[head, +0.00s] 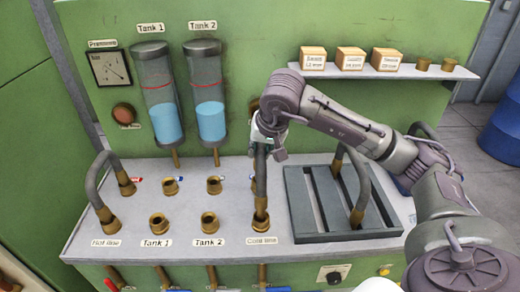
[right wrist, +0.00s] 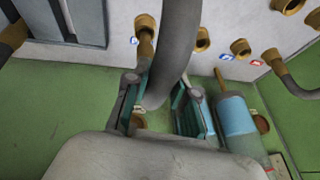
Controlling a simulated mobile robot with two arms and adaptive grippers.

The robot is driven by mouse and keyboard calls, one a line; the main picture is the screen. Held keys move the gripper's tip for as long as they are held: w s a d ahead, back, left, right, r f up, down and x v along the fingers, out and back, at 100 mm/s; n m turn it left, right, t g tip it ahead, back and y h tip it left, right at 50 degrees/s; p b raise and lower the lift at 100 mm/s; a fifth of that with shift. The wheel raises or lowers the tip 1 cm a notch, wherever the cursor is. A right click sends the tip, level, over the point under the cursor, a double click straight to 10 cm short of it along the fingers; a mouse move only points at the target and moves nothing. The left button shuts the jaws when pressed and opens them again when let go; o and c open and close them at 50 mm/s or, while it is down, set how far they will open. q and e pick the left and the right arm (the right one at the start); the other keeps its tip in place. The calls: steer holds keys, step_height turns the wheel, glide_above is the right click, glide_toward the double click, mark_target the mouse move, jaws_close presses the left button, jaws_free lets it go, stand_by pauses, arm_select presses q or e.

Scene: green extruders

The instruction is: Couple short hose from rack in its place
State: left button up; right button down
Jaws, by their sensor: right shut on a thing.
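My right gripper (head: 268,146) is shut on the arched top of a grey hose (head: 261,182) with brass ends. The hose stands upright over the cold line place, with its near end at the front brass fitting (head: 261,221). I cannot tell whether that end is seated. In the right wrist view, the hose (right wrist: 180,45) passes between the two fingers, and its far end meets a brass fitting (right wrist: 145,35). The grey slatted rack (head: 318,238) is at the right and holds another hose (head: 361,190). My left gripper is not in view.
A hose (head: 92,180) arches over the hot line place at the left. Open brass sockets (head: 159,224) and (head: 209,222) stand before Tank 1 (head: 156,95) and Tank 2 (head: 208,95). A shelf (head: 400,72) with labelled boxes hangs behind my right arm.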

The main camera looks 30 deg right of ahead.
steer(key=shift+f+b, duration=1.3)
steer(key=shift+f, duration=0.1)
steer(key=c, duration=0.9)
jaws_free()
steer(key=v, duration=1.2)
